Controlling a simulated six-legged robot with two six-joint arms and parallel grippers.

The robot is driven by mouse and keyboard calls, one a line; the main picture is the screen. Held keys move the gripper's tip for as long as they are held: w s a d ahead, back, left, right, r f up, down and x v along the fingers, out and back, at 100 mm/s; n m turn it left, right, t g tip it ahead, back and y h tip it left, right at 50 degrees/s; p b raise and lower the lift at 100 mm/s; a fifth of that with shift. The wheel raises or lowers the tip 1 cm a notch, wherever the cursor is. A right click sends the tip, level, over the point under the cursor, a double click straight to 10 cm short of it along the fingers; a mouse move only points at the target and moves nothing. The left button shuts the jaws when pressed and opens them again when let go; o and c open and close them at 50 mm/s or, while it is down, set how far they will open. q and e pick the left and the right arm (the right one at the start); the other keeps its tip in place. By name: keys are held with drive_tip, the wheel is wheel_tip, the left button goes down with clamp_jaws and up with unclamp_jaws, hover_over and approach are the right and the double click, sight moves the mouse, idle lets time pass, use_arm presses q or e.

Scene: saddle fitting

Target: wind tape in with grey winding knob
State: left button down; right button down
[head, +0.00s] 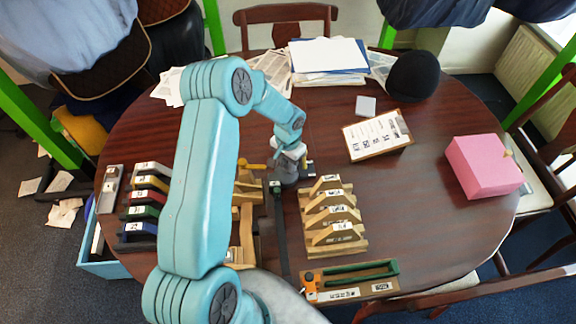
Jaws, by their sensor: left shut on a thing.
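My left arm reaches in from the bottom left, and its gripper (287,173) points down at the middle of the table. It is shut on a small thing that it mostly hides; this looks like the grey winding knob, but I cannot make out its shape. A dark strip, which looks like the tape (281,235), runs from just beside the gripper toward the near edge of the table. My right gripper is not in view.
Wooden saddle-shaped pieces (333,209) stand in a rack right of the strip. Coloured blocks (145,198) stand at left. A wooden tray with a green bar (348,275) lies in front. A clipboard (377,134), pink box (484,166) and black cap (413,76) stand farther right.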

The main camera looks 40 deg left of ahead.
use_arm(q)
drive_tip(key=c, duration=0.8)
unclamp_jaws()
drive_tip(key=shift+r, duration=0.1)
drive_tip(key=shift+c, duration=0.2)
drive_tip(key=shift+r, duration=0.3)
wheel_tip(320, 180, up, 16)
drive_tip(key=b, duration=0.2)
drive_tip(key=shift+f+b, duration=0.15)
drive_tip(key=shift+b, duration=0.2)
drive_tip(key=shift+s, duration=0.1)
